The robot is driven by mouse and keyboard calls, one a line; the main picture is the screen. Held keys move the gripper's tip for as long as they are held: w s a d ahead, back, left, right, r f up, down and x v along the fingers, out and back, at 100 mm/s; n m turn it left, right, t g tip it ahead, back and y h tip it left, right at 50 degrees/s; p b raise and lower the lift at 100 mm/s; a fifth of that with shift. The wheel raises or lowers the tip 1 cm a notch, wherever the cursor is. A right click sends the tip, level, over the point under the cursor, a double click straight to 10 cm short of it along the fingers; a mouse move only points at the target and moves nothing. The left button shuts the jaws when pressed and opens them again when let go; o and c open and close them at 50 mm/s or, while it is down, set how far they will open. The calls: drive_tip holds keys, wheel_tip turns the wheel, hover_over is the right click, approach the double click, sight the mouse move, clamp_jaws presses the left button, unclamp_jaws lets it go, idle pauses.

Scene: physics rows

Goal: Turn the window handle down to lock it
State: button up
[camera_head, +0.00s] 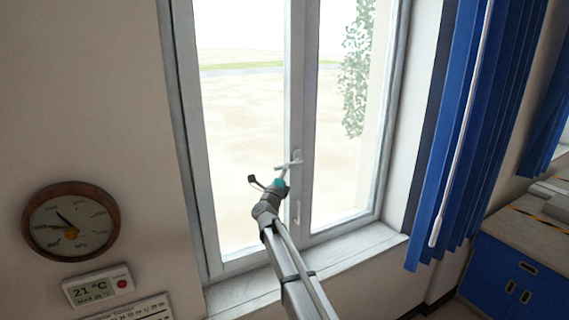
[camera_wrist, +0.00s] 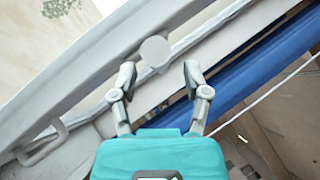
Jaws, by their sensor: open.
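The window handle (camera_head: 297,155) is a small pale handle on the window's middle upright. Its lever seems to point roughly sideways to the left in the head view, partly overlapped by my gripper. In the wrist view a pale round end of the handle (camera_wrist: 155,52) shows just beyond the fingertips, roughly centred between them. My gripper (camera_head: 280,180) has a teal body and is at the handle, slightly below it. In the wrist view my gripper (camera_wrist: 159,74) is open, its two grey fingers apart with nothing held. Contact with the handle cannot be told.
A second, loop-shaped pull (camera_head: 297,212) sits lower on the same upright. The window sill (camera_head: 350,248) lies below. Blue blinds (camera_head: 460,130) hang to the right with a white wand (camera_head: 460,130). A round dial (camera_head: 71,222) and thermometer (camera_head: 97,287) are on the left wall.

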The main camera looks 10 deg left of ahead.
drive_tip(key=shift+p+x, duration=0.3)
drive_tip(key=shift+x, duration=0.9)
